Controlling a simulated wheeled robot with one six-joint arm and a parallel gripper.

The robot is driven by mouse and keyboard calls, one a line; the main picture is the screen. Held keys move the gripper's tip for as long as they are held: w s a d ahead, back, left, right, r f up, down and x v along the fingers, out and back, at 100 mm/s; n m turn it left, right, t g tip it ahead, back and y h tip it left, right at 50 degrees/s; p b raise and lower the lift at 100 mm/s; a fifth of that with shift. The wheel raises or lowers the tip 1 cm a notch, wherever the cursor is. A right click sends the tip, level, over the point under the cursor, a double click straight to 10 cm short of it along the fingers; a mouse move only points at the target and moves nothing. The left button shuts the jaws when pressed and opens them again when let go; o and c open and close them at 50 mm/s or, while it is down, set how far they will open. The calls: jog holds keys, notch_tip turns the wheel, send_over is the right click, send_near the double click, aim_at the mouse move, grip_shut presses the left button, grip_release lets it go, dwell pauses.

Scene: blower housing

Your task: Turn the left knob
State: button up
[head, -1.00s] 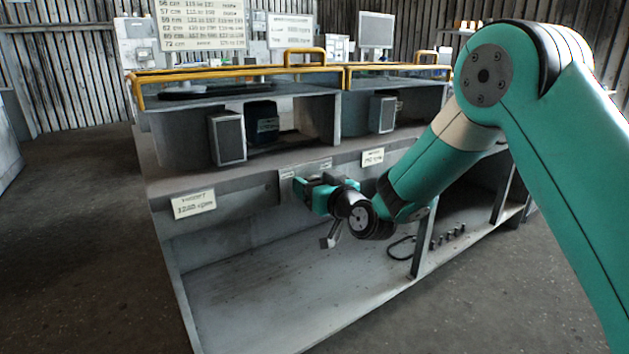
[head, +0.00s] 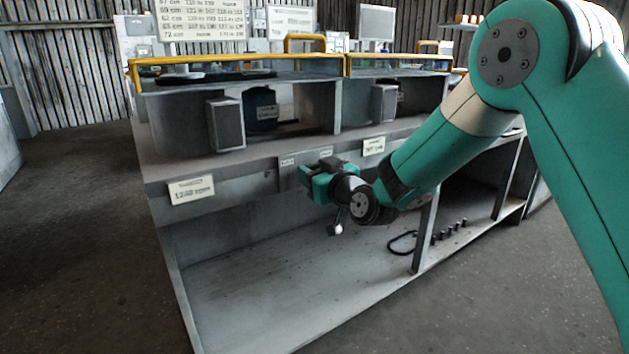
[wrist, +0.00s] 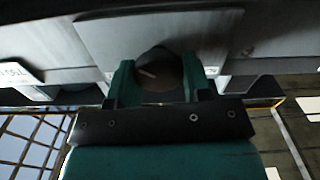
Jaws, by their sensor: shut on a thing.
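A round dark knob (wrist: 160,72) with a light pointer line shows in the wrist view, on a grey panel plate (wrist: 115,38). The line is slanted in the picture. My gripper (wrist: 159,80) is shut on the knob, with one green finger on each side of it. In the head view my gripper (head: 306,177) is at the front panel of the grey bench (head: 240,182), and it hides the knob there. I see no second knob, so I cannot tell from the pictures whether this is the left one.
A label plate (head: 191,190) is on the bench front to the left, and another label (head: 374,146) to the right. Below is an open shelf (head: 270,285) with several small dark pegs (head: 450,232) and a black loop (head: 402,242). A yellow rail (head: 235,60) runs above.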

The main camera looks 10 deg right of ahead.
jog(key=n+b, duration=0.2)
jog(key=b, duration=0.1)
jog(key=n+b, duration=0.2)
jog(key=shift+a+f+b, duration=0.1)
jog(key=shift+f+b, duration=0.25)
jog(key=shift+b, duration=0.05)
jog(key=n+b, duration=0.6)
jog(key=shift+s, duration=0.1)
jog(key=n+b, duration=0.4)
jog(key=n, duration=0.1)
jog(key=shift+a+f+b, duration=0.1)
jog(key=shift+b, duration=0.2)
jog(key=n+b, duration=0.2)
jog(key=n, duration=0.2)
jog(key=shift+b, duration=0.3)
jog(key=shift+n, duration=0.5)
jog(key=o, duration=0.9)
